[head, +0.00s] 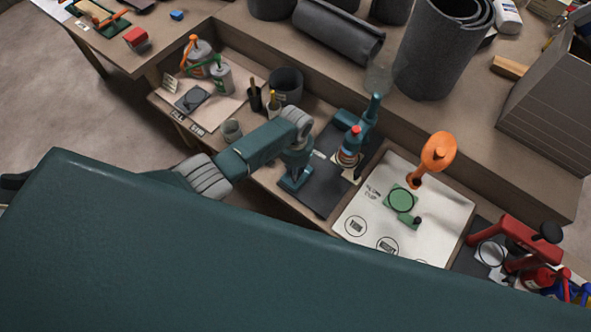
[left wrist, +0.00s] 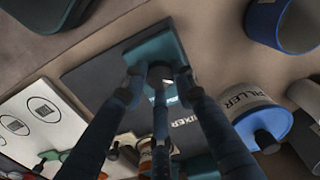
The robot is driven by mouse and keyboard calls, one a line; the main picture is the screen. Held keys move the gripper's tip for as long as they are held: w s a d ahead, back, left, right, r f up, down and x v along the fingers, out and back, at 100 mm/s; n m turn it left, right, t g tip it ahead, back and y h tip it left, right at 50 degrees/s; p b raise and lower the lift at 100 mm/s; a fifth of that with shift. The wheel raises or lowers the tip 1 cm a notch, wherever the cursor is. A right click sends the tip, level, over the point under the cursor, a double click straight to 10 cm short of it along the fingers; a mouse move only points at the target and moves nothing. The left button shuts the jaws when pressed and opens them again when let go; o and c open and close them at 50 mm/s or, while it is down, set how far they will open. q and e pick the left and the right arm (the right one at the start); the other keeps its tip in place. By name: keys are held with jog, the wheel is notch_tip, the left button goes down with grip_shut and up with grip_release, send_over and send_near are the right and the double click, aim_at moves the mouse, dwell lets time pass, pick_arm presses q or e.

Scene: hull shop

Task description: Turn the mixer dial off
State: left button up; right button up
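The mixer (head: 366,123) is a teal stand with a red-topped part, on a dark mat (head: 325,197). A teal block (head: 294,184) stands at the mat's left front side; it also shows in the left wrist view (left wrist: 153,49). My left gripper (head: 298,158) reaches down over this block. In the left wrist view my left fingertips (left wrist: 160,77) come together at the block's near edge, around a small dark part that looks like the dial. The fingers mostly hide it, and I cannot tell whether they grip it. My right gripper is not in view.
A white sheet (head: 351,208) with printed circles lies right of the mat, with an orange-headed item (head: 437,152) and a green piece (head: 399,198) on it. Tool cups (head: 285,86) stand left of the mixer. A red tool (head: 490,234) is far right. A raised shelf runs behind.

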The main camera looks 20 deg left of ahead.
pick_arm(q)
jog(key=o, duration=0.4)
jog(key=shift+o, duration=0.2)
jog(key=shift+r, duration=0.1)
notch_tip(320, 180, up, 12)
dwell(0.6)
